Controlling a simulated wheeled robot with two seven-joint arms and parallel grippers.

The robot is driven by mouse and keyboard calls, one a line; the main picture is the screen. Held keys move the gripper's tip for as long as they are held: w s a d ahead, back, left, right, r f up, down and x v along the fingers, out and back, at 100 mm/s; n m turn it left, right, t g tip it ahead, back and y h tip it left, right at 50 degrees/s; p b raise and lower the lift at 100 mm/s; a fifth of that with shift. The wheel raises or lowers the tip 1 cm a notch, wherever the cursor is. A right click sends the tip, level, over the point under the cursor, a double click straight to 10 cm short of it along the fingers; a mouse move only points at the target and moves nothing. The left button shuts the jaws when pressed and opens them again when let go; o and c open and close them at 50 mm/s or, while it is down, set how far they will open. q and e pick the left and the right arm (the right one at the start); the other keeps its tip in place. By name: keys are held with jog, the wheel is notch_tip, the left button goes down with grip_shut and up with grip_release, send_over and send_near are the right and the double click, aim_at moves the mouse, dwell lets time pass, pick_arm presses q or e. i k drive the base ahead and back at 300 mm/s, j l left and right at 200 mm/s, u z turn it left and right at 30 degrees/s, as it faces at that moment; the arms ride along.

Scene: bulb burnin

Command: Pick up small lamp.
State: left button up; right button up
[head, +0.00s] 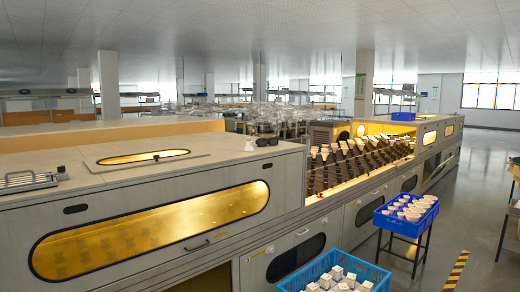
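Several white cone-topped lamps (345,147) stand in rows of dark holders in the lit open bay of the long machine. More pale lamps (410,207) lie in a blue crate (405,228) on a dark-legged stand to the right. Small white pieces that may be small lamps (338,272) sit in a nearer blue crate (292,279), cut off by the bottom edge. I cannot tell which of these is the small lamp of the task. Neither of my grippers is in view.
The long grey machine (150,200) with yellow-lit windows fills the left and middle. A small white item (250,144) and a dark item (267,142) rest on its top. The floor (478,190) on the right is open, with a yellow-black strip (456,268).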

aim_at(249, 148)
jog(key=u, duration=0.5)
jog(key=i+l+u, duration=0.45)
jog(key=u, duration=0.25)
jog(key=i+l+u, duration=0.1)
jog(key=l+u, duration=0.3)
jog(key=i+l, duration=0.15)
jog(key=l, duration=0.45)
jog(key=i+l+u, duration=0.15)
jog(key=l, duration=0.4)
jog(key=i+l, duration=0.1)
jog(key=l, duration=0.5)
jog(key=i+l+u, duration=0.1)
jog(key=l, duration=0.5)
jog(key=i+l, duration=0.15)
jog(key=l, duration=0.45)
jog(key=u, duration=0.05)
